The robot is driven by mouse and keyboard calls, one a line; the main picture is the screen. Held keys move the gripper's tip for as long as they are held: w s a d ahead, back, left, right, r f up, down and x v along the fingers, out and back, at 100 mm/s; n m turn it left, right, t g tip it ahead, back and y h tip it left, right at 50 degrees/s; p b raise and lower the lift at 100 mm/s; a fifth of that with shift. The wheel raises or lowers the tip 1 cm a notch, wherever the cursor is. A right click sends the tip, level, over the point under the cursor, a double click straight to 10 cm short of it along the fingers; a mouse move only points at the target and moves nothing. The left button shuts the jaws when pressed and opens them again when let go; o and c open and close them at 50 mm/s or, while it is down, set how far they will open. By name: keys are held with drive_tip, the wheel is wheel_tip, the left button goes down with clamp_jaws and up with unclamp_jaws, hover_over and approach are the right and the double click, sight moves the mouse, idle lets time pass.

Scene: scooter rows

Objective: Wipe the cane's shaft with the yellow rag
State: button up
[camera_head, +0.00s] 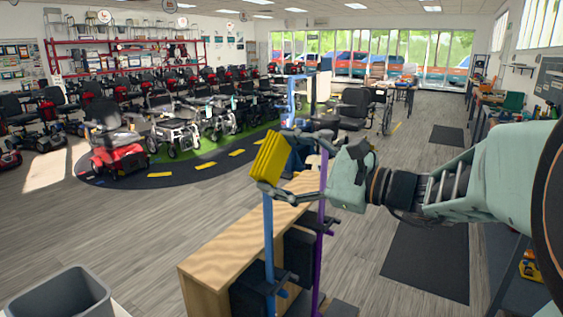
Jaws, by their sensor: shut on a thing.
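The yellow rag (268,158) is a folded, ridged block at the end of my gripper (284,166), in the middle of the head view. My gripper reaches in from the right and is shut on the rag. A blue cane (268,232) stands upright directly below the rag, and its upper part is hidden behind the rag. I cannot tell whether the rag touches its shaft. A purple cane (321,200) stands upright to the right, partly hidden by my gripper.
A wooden-topped counter (225,248) stands behind the canes, with dark clamps or holders beside their shafts. A grey bin (62,293) is at the lower left. Scooters (113,145) and wheelchairs fill the back left. A dark mat (428,262) lies on open floor at right.

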drive_tip(key=shift+s+a, duration=0.1)
drive_tip(key=shift+a, duration=0.1)
drive_tip(key=v, duration=0.6)
drive_tip(key=shift+b, duration=0.3)
drive_tip(key=shift+d, duration=0.1)
drive_tip(key=shift+v, duration=1.4)
